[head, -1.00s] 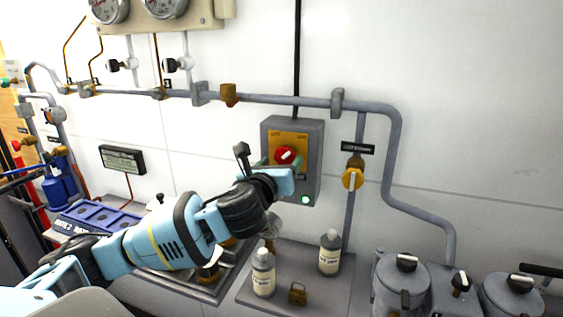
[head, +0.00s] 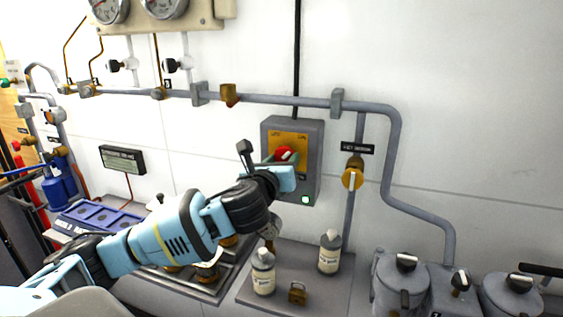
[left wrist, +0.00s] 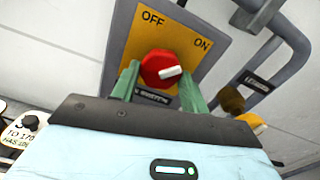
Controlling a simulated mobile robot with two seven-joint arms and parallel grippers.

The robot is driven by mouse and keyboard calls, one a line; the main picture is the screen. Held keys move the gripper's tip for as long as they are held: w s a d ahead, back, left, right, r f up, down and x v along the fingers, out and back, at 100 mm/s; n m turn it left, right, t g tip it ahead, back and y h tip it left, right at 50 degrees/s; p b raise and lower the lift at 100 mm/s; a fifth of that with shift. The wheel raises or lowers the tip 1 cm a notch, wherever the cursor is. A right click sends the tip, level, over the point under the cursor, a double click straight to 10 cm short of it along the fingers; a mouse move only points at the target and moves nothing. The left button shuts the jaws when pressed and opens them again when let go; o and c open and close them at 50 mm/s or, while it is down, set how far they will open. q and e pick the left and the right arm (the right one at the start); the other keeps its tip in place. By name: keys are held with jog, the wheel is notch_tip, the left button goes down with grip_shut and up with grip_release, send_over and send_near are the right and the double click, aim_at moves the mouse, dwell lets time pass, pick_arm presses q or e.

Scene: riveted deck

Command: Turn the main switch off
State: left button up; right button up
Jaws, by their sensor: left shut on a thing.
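The main switch is a grey box (head: 312,140) on the wall with a yellow plate (left wrist: 190,35) marked OFF and ON. Its red knob (left wrist: 155,62) has a white pointer, which in the left wrist view points right, nearer the ON side than OFF. My left gripper (left wrist: 160,72) is shut on the red knob, one green finger on each side. In the head view the left gripper (head: 281,160) reaches the knob (head: 284,152) from below and partly hides it. A green lamp (head: 305,199) is lit at the box's lower right. My right gripper is not in view.
A yellow-handled valve (head: 352,177) sits right of the box, and a grey pipe (head: 270,99) runs above. Below stand two white bottles (head: 263,275) (head: 329,255) and a brass padlock (head: 297,293) on a grey ledge. Lidded pots (head: 400,285) stand at lower right.

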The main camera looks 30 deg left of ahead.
pick_arm(q)
jog(key=shift+n, duration=0.3)
jog(key=n, duration=0.3)
jog(key=shift+d+n, duration=0.1)
jog(key=shift+n, duration=0.2)
jog(key=n, duration=0.4)
jog(key=shift+n, duration=0.3)
jog(key=n, duration=0.4)
jog(key=shift+d+r+n, duration=0.1)
jog(key=shift+n, duration=0.2)
jog(key=shift+r+n, duration=0.1)
jog(key=shift+n, duration=2.1)
jog(key=o, duration=1)
jog(key=shift+s, duration=0.1)
